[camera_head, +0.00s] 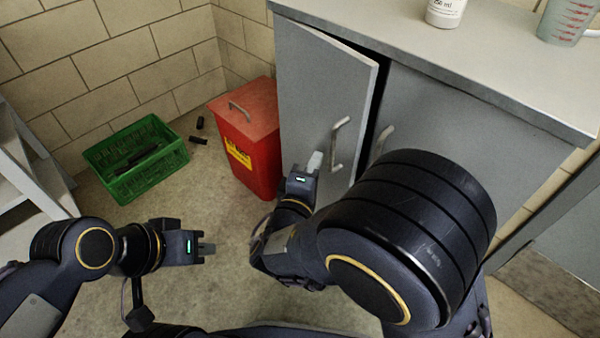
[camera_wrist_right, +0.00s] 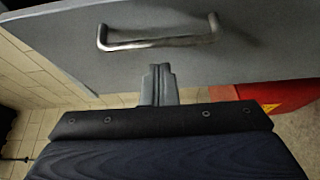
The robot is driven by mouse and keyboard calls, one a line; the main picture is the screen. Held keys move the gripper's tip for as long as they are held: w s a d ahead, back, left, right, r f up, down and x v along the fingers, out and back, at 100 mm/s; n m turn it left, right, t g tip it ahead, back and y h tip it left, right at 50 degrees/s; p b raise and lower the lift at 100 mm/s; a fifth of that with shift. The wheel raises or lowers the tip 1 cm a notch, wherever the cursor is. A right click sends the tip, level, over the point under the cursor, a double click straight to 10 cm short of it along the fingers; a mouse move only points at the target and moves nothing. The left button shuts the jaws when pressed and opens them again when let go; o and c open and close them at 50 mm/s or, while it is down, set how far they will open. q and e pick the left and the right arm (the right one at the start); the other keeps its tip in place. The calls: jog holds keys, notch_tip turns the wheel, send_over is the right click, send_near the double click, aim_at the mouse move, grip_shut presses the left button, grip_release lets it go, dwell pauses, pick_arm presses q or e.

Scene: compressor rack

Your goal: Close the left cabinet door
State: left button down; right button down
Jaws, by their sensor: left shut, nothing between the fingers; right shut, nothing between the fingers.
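The left cabinet door (camera_head: 318,85) is grey and stands slightly ajar, with a dark gap along its right edge. Its metal handle (camera_head: 338,143) is on the right side of the door; it also shows in the right wrist view (camera_wrist_right: 160,42). My right gripper (camera_head: 315,161) is shut and empty, in front of the door just left of and below the handle. In the right wrist view its fingers (camera_wrist_right: 159,85) are close to the door face; I cannot tell if they touch it. My left gripper (camera_head: 207,248) is shut and empty, low over the floor at the left.
The right cabinet door (camera_head: 470,130) appears shut. A red bin (camera_head: 250,140) stands beside the cabinet on the left. A green crate (camera_head: 135,160) with dark items sits on the floor. A white bottle (camera_head: 445,12) and a measuring jug (camera_head: 570,22) stand on the countertop (camera_head: 480,62).

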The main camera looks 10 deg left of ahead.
aim_at(347, 145)
jog(key=shift+w+d, duration=0.45)
jog(key=shift+d, duration=0.2)
jog(key=d+b, duration=0.1)
jog(key=w+d+b, duration=0.2)
jog(key=shift+w+d+f, duration=0.2)
jog(key=shift+d+f, duration=0.1)
jog(key=shift+d, duration=0.1)
jog(key=shift+w+d+r, duration=0.15)
jog(key=shift+w+d, duration=0.05)
jog(key=shift+d, duration=0.05)
jog(key=shift+r, duration=0.2)
